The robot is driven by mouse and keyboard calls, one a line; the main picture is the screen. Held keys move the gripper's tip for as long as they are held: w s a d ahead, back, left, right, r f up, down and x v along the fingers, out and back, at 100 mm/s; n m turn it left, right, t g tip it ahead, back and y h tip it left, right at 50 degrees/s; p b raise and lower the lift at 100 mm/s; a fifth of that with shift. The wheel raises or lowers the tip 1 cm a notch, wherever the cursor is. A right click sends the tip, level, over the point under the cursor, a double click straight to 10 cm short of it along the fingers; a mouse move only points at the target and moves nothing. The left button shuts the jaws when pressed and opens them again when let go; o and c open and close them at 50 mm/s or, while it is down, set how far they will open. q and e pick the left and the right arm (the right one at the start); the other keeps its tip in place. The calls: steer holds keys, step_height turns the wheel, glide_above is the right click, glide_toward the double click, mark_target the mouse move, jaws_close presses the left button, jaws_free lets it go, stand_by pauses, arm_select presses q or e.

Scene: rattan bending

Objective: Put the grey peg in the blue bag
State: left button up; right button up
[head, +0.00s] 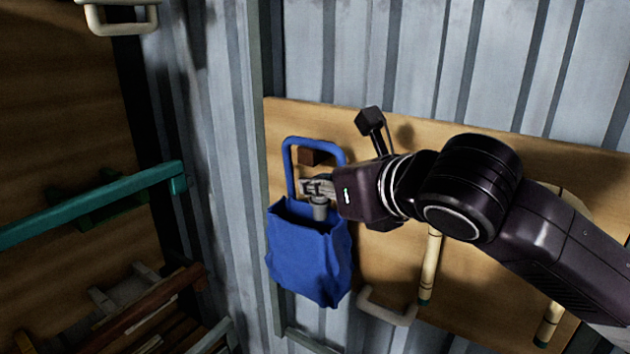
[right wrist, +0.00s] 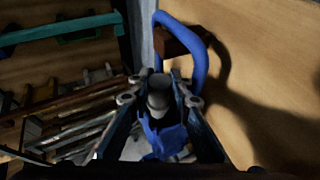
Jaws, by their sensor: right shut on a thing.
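The blue bag (head: 309,258) hangs by its looped handle from a brown peg block (head: 308,157) on a wooden board. My right gripper (head: 312,188) is at the bag's mouth, inside the handle loop's lower part. It is shut on the grey peg (head: 320,208), which points down at the bag's opening. In the right wrist view the grey peg (right wrist: 158,100) sits between the two fingers, with the blue bag (right wrist: 165,137) below it. The inside of the bag is mostly hidden. My left gripper is not in view.
The wooden board (head: 390,260) carries a pale handle (head: 386,308) and bamboo-coloured rods (head: 430,265) right of the bag. A teal bar (head: 90,205) and a rack of wooden pieces (head: 140,310) stand at left. Corrugated metal wall (head: 225,150) lies between.

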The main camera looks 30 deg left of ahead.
steer(key=o, duration=1)
steer(key=v, duration=1.2)
